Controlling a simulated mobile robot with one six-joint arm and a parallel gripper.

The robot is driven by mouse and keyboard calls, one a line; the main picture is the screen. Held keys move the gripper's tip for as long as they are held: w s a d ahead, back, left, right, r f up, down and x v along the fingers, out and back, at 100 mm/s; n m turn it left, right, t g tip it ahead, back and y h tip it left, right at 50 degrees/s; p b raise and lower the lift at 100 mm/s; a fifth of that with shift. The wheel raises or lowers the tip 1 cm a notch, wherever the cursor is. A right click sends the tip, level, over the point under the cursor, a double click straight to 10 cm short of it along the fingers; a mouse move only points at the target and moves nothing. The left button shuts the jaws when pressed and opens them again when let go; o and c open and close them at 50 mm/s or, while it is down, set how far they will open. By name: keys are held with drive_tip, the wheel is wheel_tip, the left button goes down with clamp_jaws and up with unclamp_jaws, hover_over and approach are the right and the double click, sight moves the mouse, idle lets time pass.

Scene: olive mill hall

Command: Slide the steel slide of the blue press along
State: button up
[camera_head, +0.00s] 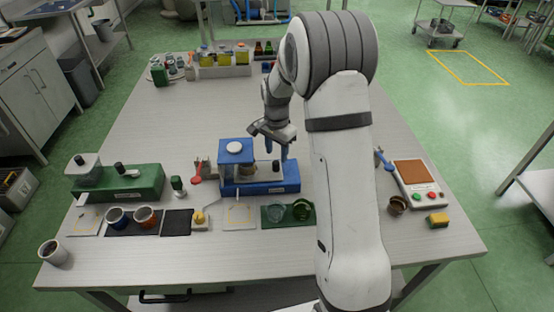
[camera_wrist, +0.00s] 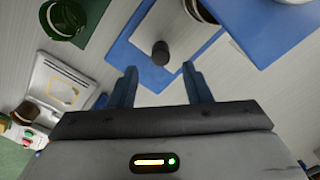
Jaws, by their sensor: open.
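The blue press (camera_head: 258,187) stands mid-table in the head view, with a blue block and white round cap at its left end. In the wrist view its blue body (camera_wrist: 262,38) frames the pale steel slide (camera_wrist: 190,22), which carries a dark upright knob (camera_wrist: 160,52). My gripper (camera_head: 277,150) is above the press's right part. In the wrist view my gripper (camera_wrist: 160,78) is open, its two blue fingers apart. The knob appears in line with the gap, just beyond the fingertips, and nothing is held. In the head view the slide is mostly hard to make out.
A green press (camera_head: 118,184) stands at the left. In front are cups on a dark mat (camera_head: 133,229) and a green tray (camera_head: 288,215) with glass dishes. A scale (camera_head: 420,184) and a yellow sponge (camera_head: 438,220) are at the right. Bottles stand at the back; the table's middle-left is clear.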

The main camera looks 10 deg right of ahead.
drive_tip(key=shift+r, duration=1.6)
drive_tip(key=shift+c, duration=0.4)
